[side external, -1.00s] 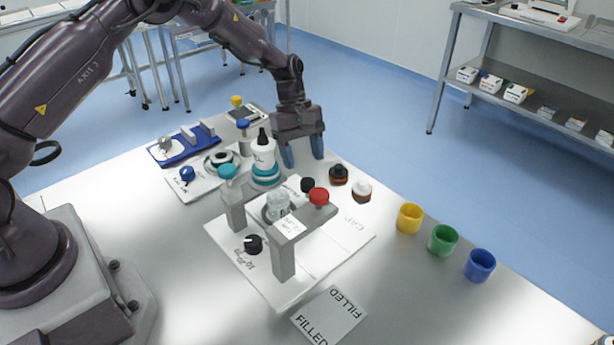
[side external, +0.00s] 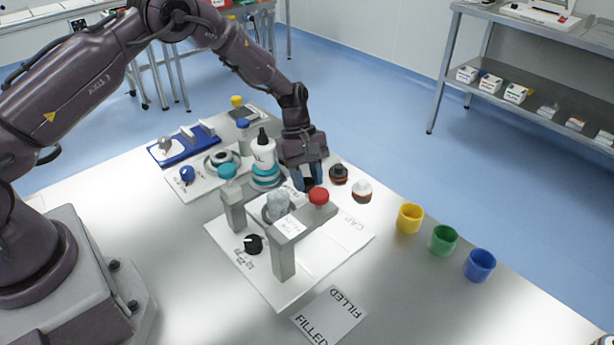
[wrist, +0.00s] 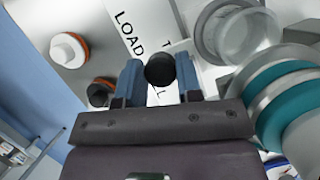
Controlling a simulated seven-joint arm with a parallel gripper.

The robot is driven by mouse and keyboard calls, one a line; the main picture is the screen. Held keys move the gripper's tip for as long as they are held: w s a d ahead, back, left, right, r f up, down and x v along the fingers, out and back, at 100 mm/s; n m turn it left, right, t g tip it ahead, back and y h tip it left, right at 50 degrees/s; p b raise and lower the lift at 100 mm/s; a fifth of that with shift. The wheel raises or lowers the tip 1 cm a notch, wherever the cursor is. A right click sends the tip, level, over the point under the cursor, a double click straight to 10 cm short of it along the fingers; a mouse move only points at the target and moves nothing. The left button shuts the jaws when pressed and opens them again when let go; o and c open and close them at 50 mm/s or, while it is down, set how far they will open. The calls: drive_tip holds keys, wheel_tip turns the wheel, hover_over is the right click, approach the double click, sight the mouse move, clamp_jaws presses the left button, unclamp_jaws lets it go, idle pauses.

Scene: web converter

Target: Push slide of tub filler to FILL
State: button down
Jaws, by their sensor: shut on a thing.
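A clear tub-like piece (side external: 277,207) sits between the posts; a clear round part also shows in the wrist view (wrist: 235,35). My gripper (side external: 307,181) is low at the filler's far edge. In the wrist view its blue fingers are shut on a round black knob (wrist: 160,69), next to the printed word LOAD. The slide under this knob is mostly hidden.
A white bottle (side external: 264,154) on teal rings (side external: 266,175) stands close left of my gripper. A black-topped cap (side external: 338,173) and a white-topped cap (side external: 362,189) stand close right. Yellow (side external: 409,219), green (side external: 442,241) and blue (side external: 480,266) cups are farther right.

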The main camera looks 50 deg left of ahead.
drive_tip(key=shift+a, duration=2.15)
drive_tip(key=c, duration=0.8)
unclamp_jaws()
drive_tip(key=shift+d, duration=0.15)
